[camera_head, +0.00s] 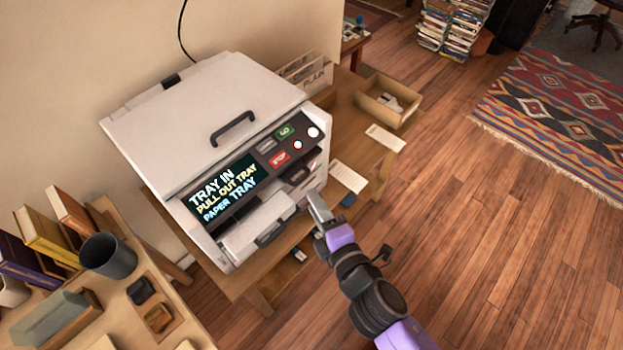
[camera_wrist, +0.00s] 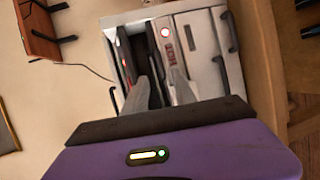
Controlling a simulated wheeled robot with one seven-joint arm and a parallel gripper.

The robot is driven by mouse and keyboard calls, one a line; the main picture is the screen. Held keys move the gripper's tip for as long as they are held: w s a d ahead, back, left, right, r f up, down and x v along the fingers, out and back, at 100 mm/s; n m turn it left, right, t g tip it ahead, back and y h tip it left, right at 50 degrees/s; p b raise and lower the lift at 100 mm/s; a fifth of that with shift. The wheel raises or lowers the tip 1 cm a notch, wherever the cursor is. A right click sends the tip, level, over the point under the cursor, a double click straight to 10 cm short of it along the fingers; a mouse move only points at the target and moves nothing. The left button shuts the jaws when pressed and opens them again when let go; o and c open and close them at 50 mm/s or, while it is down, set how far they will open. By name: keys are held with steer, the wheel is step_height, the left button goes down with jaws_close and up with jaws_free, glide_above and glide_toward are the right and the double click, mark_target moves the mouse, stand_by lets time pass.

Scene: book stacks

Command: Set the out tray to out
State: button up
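A pale copier-like machine (camera_head: 215,110) stands on a wooden table, its lid closed. Its dark screen (camera_head: 228,188) reads "TRAY IN", "PULL OUT TRAY" and "PAPER TRAY". A pale tray (camera_head: 262,222) with a dark handle is at the lower front; another dark handle (camera_head: 297,175) sits in the slot to its right. I cannot tell from labels which is the out tray. My gripper (camera_head: 319,208) is in front of the machine's right side, apart from both handles. In the wrist view, my gripper (camera_wrist: 160,88) shows two grey fingers with a gap between, empty, facing the machine (camera_wrist: 205,60).
Paper slips (camera_head: 349,177) and an open box (camera_head: 388,100) lie on the table to the right. A side table with books (camera_head: 45,237) and a dark cup (camera_head: 108,256) is at lower left. The wooden floor (camera_head: 450,235) to the right is clear.

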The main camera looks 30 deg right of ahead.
mark_target(303, 180)
steer(key=shift+n, duration=0.3)
steer(key=x, duration=0.2)
steer(key=p+x, duration=0.1)
steer(key=x, duration=0.4)
steer(key=shift+w+d+f, duration=0.15)
steer(key=shift+w+d, duration=0.15)
steer(key=shift+w, duration=0.05)
jaws_close()
stand_by(1.0)
